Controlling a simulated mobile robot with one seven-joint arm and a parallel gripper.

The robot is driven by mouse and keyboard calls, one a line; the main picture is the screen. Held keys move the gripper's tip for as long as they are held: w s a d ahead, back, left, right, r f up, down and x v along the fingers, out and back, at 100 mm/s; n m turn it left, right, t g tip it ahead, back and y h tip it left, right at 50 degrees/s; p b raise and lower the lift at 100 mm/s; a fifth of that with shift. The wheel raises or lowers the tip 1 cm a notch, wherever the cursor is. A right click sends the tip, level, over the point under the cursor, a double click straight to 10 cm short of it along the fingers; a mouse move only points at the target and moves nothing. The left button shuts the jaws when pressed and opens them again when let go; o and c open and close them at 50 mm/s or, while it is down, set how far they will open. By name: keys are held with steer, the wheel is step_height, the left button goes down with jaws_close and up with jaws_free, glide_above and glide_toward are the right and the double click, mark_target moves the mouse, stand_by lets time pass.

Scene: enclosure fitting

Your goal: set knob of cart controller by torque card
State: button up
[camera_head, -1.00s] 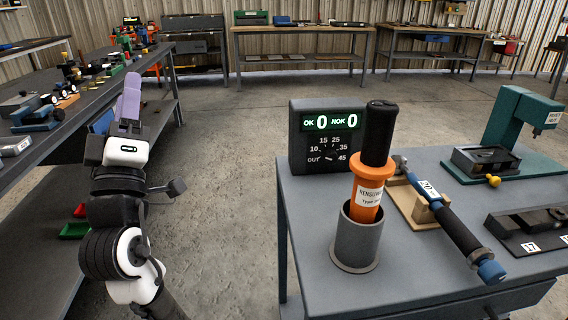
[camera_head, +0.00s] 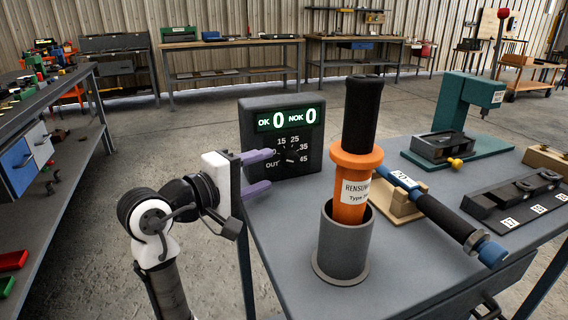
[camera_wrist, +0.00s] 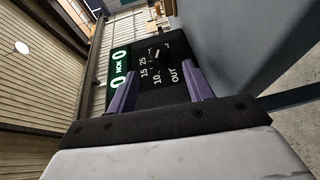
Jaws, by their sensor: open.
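The dark cart controller (camera_head: 315,150) stands at the cart's back left corner. Its green display (camera_head: 289,118) reads OK 0 and NOK 0. Below is a small knob (camera_head: 291,158) ringed by marks OUT, 10, 15, 25, 35 and 45; its setting is too small to tell. My gripper (camera_head: 269,170) is open and empty, its purple fingers pointing at the dial from the left, apart from the knob. In the wrist view the controller (camera_wrist: 180,90) lies ahead, with the knob (camera_wrist: 157,53) between and beyond the fingers. A blue-ended torque wrench (camera_head: 440,215) carries a white label (camera_head: 404,178) reading about 20.
An orange tool with a black grip (camera_head: 352,190) stands in a grey cup (camera_head: 342,245) right of my gripper. A teal press (camera_head: 450,110) and a numbered black block (camera_head: 515,200) occupy the cart's right side. A shelf bench (camera_head: 60,120) is left; floor between is clear.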

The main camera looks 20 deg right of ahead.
mark_target(286, 160)
steer(key=x, duration=0.7)
steer(key=shift+w+a, duration=0.1)
steer(key=c, duration=1)
steer(key=shift+o, duration=0.2)
steer(key=shift+r, duration=0.1)
